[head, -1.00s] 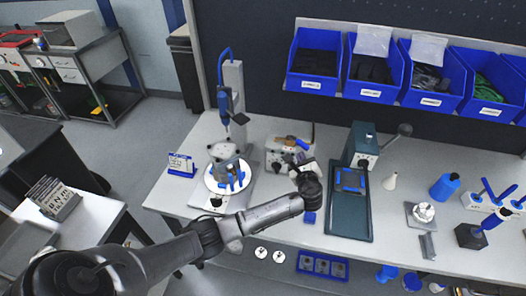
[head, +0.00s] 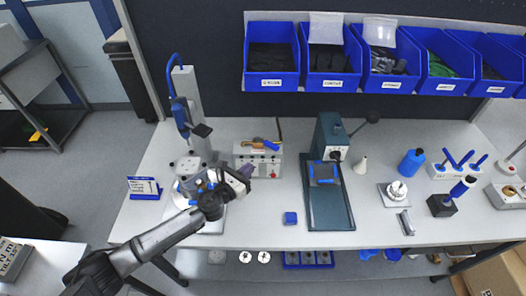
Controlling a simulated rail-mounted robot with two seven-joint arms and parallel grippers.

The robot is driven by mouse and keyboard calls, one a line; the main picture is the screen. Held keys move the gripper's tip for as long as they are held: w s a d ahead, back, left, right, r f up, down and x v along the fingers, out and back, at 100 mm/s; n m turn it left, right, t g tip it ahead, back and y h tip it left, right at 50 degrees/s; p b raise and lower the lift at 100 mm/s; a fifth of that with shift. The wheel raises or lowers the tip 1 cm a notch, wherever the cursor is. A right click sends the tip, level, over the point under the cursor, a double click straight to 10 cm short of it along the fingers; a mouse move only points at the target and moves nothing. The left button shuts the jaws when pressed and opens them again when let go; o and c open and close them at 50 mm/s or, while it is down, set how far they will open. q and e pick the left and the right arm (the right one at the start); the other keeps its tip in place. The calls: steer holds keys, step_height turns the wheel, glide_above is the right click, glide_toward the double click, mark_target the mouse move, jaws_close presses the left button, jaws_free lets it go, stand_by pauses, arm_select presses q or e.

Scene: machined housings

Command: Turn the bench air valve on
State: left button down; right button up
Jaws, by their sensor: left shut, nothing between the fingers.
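A light grey box (head: 262,165) with an orange and blue handle on top and a red button on its front stands at the back of the bench. I cannot tell whether this is the air valve, or how its handle is set. My left gripper (head: 241,178) is shut and empty. It points up and right, over the box's front left corner in the picture. I cannot tell whether it touches the box. My right gripper is not in view.
A press stand (head: 184,95) with a round fixture is left of the box, partly behind my left arm. A green machine (head: 330,135) with a tray stands right. A blue block (head: 290,218) lies in front on clear bench. Blue bins (head: 272,84) hang behind.

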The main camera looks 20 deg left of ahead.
mark_target(270, 147)
arm_select(q)
steer(key=b+x, duration=0.1)
steer(key=x, duration=0.7)
steer(key=shift+w, duration=0.25)
steer(key=shift+b+x, duration=0.3)
steer(key=shift+x, duration=0.5)
